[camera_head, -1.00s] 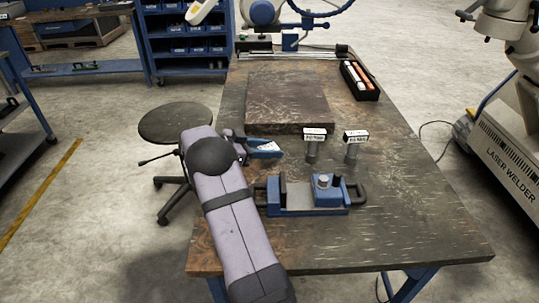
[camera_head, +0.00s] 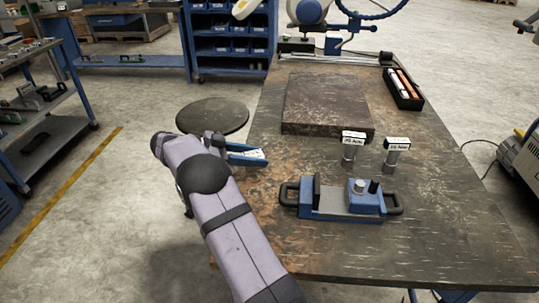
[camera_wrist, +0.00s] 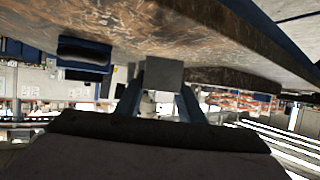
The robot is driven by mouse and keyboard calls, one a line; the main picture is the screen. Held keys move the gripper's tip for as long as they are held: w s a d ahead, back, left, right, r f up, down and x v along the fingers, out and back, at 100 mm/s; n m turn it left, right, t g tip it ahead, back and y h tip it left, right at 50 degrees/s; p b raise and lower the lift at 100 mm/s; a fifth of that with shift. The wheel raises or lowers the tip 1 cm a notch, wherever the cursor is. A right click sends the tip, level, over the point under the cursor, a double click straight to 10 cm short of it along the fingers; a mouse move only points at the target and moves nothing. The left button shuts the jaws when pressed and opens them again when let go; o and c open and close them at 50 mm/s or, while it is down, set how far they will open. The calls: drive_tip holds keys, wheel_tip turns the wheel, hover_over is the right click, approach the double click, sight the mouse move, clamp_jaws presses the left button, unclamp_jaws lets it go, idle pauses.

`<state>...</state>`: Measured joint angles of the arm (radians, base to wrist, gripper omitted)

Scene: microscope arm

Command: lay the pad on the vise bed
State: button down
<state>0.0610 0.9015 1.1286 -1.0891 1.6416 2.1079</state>
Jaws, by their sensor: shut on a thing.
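The blue vise (camera_head: 341,205) lies on the front part of the table, its flat grey bed between a dark jaw at left and a blue block with knobs at right. My gripper (camera_head: 262,156) is at the table's left edge, left of and behind the vise, apart from it. In the wrist view my gripper (camera_wrist: 163,85) is shut on a small grey block, which looks to be the pad (camera_wrist: 164,72). The pad is hard to make out in the head view.
Two silver posts with white labels (camera_head: 353,145) (camera_head: 396,152) stand behind the vise. A dark flat plate (camera_head: 326,98) lies farther back, with a black tray of sticks (camera_head: 405,97) at right. A round stool (camera_head: 212,115) stands left of the table.

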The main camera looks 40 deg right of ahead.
drive_tip(key=shift+v, duration=0.85)
drive_tip(key=shift+f, duration=0.15)
